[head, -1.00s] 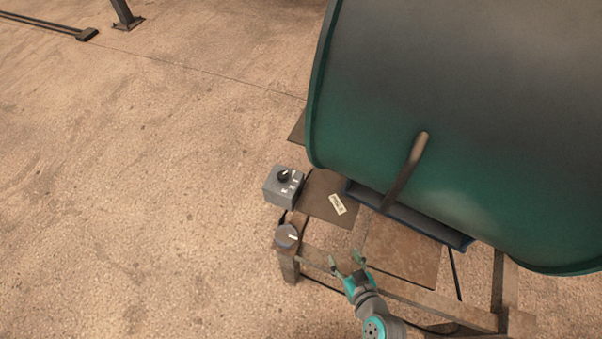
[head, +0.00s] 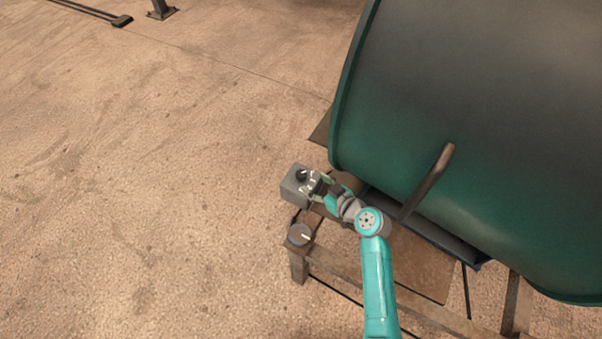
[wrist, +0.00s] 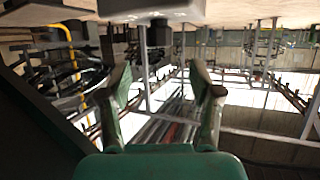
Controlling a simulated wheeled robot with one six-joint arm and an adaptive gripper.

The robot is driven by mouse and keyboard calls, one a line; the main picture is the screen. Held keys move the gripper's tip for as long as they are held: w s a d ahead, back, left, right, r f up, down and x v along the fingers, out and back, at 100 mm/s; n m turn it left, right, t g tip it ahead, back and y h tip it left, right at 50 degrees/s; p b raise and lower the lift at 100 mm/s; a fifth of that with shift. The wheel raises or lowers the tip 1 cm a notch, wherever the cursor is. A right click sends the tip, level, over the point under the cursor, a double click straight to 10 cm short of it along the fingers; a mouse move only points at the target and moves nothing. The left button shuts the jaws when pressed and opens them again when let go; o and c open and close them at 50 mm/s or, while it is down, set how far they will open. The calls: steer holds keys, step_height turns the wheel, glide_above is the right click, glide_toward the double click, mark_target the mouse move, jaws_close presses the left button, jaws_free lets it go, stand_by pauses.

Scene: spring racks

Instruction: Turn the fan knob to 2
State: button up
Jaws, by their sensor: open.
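A grey control box (head: 293,191) sits at the left end of the wooden stand, with a black knob (head: 301,174) on top and small white marks beside it. The marks are too small to read. My gripper (head: 321,184) is open at the box's right side, close to the knob. In the wrist view, its two fingers (wrist: 163,80) are spread and nothing is between them. A dark knob shape (wrist: 158,34) juts from a pale grey body (wrist: 150,8) beyond the fingertips. I see no contact with the knob.
A round grey dial (head: 300,235) with a white mark sits on the stand's front left corner.

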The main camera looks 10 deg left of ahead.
mark_target(303, 175)
steer(key=x, duration=0.8)
steer(key=shift+w+a+f, duration=0.1)
steer(key=shift+w+f, duration=0.05)
steer(key=shift+f, duration=0.05)
steer(key=c, duration=1.2)
